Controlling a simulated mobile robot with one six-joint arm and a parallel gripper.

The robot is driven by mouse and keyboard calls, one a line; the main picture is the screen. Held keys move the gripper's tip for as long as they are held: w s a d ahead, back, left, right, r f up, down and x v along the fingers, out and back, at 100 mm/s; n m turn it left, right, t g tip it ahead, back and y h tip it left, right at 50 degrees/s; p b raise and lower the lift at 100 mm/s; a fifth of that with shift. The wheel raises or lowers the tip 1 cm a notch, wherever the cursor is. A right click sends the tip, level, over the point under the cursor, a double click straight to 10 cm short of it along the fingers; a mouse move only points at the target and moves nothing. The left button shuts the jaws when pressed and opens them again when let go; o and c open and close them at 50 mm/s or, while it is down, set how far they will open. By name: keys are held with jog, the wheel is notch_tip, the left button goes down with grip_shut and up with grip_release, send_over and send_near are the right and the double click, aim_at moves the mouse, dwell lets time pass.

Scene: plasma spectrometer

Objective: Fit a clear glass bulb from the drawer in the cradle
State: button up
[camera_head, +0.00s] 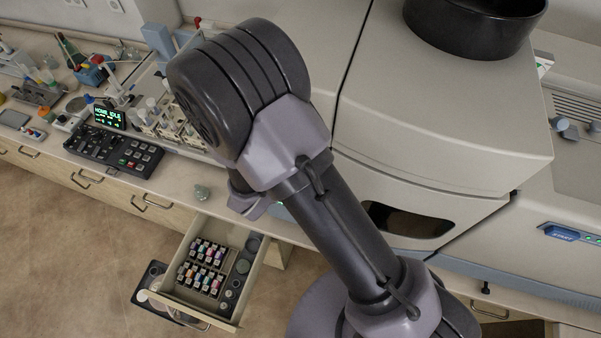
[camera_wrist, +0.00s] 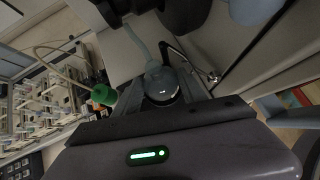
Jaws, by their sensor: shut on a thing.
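In the wrist view my gripper (camera_wrist: 160,98) is shut on a clear glass bulb (camera_wrist: 161,82), which sits between the fingers with a pale neck rising from its top. Dark parts lie close above the neck; I cannot tell whether the bulb touches them, and I cannot make out the cradle clearly. In the head view my arm hides the gripper and the held bulb. The drawer (camera_head: 256,268) stands open below the bench, with rows of small coloured-top vials (camera_head: 205,267) and round dark wells along its right side.
A green cap (camera_wrist: 103,94) with a pale tube is close left of the bulb. A control keypad (camera_head: 118,150) and racks are at left. The large beige instrument (camera_head: 430,110) fills the right.

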jog(key=shift+f+b, duration=0.45)
jog(key=o, duration=1.4)
jog(key=shift+o, duration=0.2)
jog(key=p+v, duration=0.1)
jog(key=v, duration=1.6)
jog(key=shift+r, duration=0.2)
